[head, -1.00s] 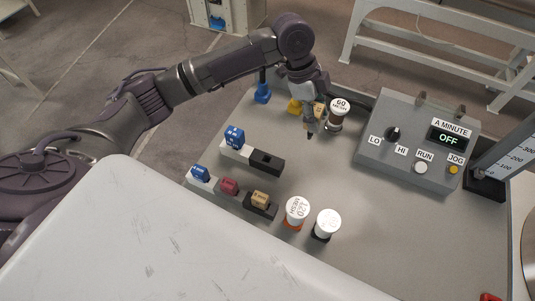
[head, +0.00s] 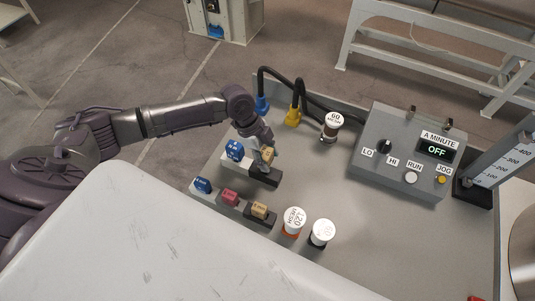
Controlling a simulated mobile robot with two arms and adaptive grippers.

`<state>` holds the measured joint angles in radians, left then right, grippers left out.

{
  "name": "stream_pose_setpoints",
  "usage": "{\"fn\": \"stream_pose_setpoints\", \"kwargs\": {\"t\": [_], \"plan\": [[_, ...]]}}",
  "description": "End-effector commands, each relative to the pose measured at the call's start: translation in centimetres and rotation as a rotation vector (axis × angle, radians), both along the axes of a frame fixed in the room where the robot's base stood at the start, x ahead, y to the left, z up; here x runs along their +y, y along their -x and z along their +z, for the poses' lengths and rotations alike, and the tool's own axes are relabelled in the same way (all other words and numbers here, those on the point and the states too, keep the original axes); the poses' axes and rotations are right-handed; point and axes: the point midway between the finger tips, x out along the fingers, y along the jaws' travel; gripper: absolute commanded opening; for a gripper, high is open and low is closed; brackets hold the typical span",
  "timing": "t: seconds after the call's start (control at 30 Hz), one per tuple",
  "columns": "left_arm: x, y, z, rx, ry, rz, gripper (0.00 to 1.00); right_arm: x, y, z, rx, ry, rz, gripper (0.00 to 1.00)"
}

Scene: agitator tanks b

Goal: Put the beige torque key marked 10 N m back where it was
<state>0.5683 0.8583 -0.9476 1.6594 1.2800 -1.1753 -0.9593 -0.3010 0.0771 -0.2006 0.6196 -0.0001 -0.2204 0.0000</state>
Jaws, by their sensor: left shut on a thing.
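My left gripper (head: 262,161) is shut on a beige torque key (head: 268,155). It holds the key at the dark right-hand end of the upper key rack (head: 265,177); I cannot tell whether the key is seated or just above it. A blue key (head: 235,150) stands at the left end of that rack. The lower rack (head: 217,207) holds a blue key (head: 203,185), a red key (head: 230,197) and another beige key (head: 260,210). The markings on the keys are too small to read. My right gripper is not in view.
Two white-capped jars (head: 293,221) (head: 322,232) stand right of the lower rack. A jar marked 60 (head: 333,126) stands at the back, near blue (head: 262,104) and yellow (head: 293,116) cable plugs. A grey control box (head: 400,165) reads OFF. The middle of the tabletop is clear.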

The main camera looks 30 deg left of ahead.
Motion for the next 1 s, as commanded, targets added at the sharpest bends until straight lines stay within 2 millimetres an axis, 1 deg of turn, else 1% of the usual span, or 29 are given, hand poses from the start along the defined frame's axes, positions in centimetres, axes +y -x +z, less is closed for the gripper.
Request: {"fn": "stream_pose_setpoints", "kwargs": {"t": [0.23,0.63,0.73,0.77,0.9,1.0], "plan": [[0.0,0.0,-0.1,-0.001,0.000,-0.001,0.00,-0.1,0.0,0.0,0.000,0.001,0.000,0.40],[0.0,0.0,-1.3,0.000,0.000,0.000,0.00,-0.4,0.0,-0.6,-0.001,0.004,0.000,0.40],[0.0,0.0,-1.3,-0.001,0.000,-0.001,0.00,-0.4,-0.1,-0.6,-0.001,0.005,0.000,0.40],[0.0,0.0,-1.3,0.000,-0.001,0.000,0.51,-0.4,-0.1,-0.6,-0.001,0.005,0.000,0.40],[0.0,0.0,-1.3,0.000,-0.001,0.000,0.74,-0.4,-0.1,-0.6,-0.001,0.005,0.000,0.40],[0.0,0.0,-1.3,0.000,-0.001,0.000,0.74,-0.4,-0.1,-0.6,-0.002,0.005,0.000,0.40]]}}
